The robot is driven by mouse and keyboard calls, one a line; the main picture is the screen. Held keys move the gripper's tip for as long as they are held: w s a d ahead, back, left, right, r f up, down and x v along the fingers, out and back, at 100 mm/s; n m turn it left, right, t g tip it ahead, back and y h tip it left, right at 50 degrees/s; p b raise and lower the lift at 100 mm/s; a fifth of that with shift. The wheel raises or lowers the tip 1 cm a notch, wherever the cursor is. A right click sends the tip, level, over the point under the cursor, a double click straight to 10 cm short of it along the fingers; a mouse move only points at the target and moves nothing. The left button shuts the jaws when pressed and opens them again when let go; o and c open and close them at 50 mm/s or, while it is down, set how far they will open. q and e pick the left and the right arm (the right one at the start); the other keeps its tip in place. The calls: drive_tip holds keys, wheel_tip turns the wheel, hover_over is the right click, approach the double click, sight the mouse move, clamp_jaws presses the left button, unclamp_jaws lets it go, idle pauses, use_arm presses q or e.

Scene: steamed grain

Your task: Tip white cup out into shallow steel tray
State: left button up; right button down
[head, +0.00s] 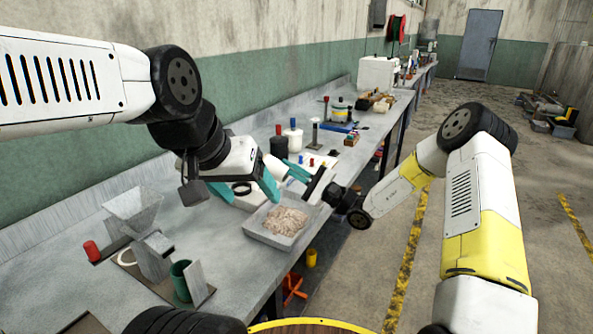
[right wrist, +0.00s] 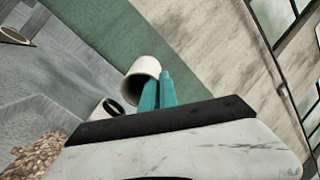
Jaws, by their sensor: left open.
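The shallow steel tray (head: 270,240) sits on the bench with a pile of pale grain (head: 284,220) in it. Grain also shows at the lower left of the right wrist view (right wrist: 35,158). My right gripper (head: 296,173) is above the tray's far side, its teal fingers close together. In the right wrist view its fingers (right wrist: 159,90) are shut on the wall of the white cup (right wrist: 143,67), which is tilted with its mouth showing. My left gripper (head: 245,192) is open, left of the tray.
A white container with a dark opening (right wrist: 107,108) is near the tray. A hopper (head: 132,210), red cylinder (head: 91,250) and green cup (head: 181,282) stand at the bench's near left. A black jar (head: 279,147) and white bottle (head: 293,138) stand behind the grippers.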

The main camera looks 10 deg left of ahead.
drive_tip(key=g+h, duration=0.1)
drive_tip(key=h, duration=0.1)
drive_tip(key=r+h, duration=0.1)
drive_tip(key=h, duration=0.2)
drive_tip(key=shift+r+g, duration=0.1)
drive_tip(key=shift+g, duration=0.3)
drive_tip(key=shift+g+h, duration=0.3)
drive_tip(key=shift+h, duration=0.6)
drive_tip(key=shift+a+r+h, duration=0.1)
drive_tip(key=shift+r+h, duration=0.1)
drive_tip(key=shift+h, duration=0.4)
drive_tip(key=g+h, duration=0.1)
drive_tip(key=h, duration=0.1)
drive_tip(key=shift+r+g+h, duration=0.1)
drive_tip(key=shift+g+h, duration=0.2)
drive_tip(key=shift+h, duration=0.1)
drive_tip(key=shift+r+g+h, duration=0.15)
drive_tip(key=shift+g+h, duration=0.25)
drive_tip(key=shift+h, duration=1.1)
